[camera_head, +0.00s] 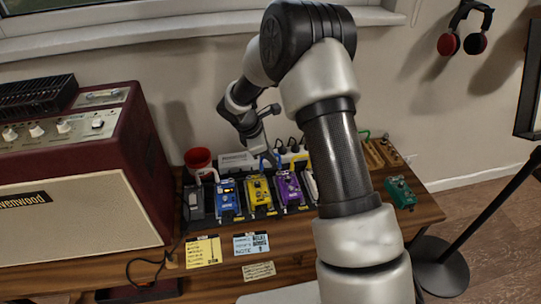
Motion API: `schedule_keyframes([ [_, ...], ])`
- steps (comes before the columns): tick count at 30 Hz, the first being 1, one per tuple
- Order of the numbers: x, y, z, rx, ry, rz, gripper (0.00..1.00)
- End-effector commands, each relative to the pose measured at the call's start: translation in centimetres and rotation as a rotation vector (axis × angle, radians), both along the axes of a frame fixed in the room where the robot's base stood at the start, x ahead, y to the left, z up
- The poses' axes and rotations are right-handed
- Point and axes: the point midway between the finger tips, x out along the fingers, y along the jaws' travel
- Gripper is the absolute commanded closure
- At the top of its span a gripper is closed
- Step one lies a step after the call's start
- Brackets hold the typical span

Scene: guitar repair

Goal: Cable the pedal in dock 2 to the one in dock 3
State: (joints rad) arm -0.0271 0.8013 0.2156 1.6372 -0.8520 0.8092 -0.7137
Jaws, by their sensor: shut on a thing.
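A row of pedals sits on a dark board on the wooden bench: a blue pedal (227,197), a yellow pedal (258,191), a purple pedal (289,188) and a pale pedal (312,184) partly hidden by my arm. Dock numbers are too small to read. My gripper (264,152) is above and behind the yellow pedal, pointing down. It is shut on what looks like a blue cable (277,160), seen small at the fingertips. Whether its plug touches a pedal I cannot tell.
A maroon amplifier (85,190) fills the left of the bench. A red cup (199,161) and a power strip (292,155) stand behind the pedals. A green pedal (400,192) lies to the right. Yellow (203,252) and blue (251,244) note cards are in front.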

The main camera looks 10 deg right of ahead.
Motion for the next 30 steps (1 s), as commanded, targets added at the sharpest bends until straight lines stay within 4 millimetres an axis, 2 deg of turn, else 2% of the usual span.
schedule_keyframes([
  [30, 0.0, 0.0, -1.8, -0.001, 0.0, 0.0, 1.0],
])
